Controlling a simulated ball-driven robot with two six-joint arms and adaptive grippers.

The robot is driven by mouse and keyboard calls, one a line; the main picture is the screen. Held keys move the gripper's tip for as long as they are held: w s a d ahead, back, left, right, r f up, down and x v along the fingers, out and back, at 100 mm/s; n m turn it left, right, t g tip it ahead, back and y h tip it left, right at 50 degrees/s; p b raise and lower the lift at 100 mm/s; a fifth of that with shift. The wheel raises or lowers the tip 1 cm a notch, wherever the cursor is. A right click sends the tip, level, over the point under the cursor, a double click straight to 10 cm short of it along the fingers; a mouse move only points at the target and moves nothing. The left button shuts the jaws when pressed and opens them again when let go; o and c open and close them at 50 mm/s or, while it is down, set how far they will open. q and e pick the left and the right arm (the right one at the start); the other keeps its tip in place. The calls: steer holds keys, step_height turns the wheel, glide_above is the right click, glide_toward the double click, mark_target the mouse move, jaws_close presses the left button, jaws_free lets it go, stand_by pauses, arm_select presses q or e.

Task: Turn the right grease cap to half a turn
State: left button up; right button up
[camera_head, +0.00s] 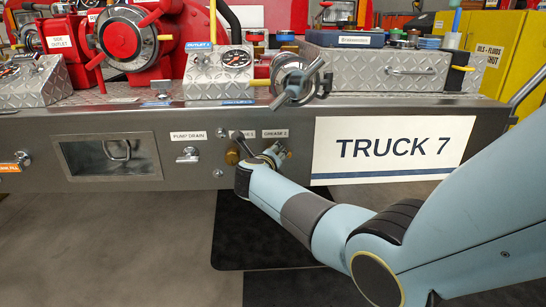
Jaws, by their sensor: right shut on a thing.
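The right grease cap is on the front of the steel bumper (85,150), under the label "GREASE 2" (275,133). It is mostly hidden behind my right gripper (274,152), and its turn angle cannot be read. My right gripper is shut on this cap, with the arm coming in from the lower right. The left grease cap (232,157) is a small brass knob just left of my gripper, partly hidden behind it. My left gripper is not in view.
A "TRUCK 7" plate (394,149) lies right of the caps. A "PUMP DRAIN" handle (188,154) and a recessed tow eye (118,150) are to the left. A valve with a handle (297,82) juts out above the caps. The floor below is clear.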

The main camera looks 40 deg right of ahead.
steer(key=shift+f, duration=0.15)
steer(key=o, duration=1.2)
steer(key=shift+a, duration=0.1)
steer(key=v, duration=1.2)
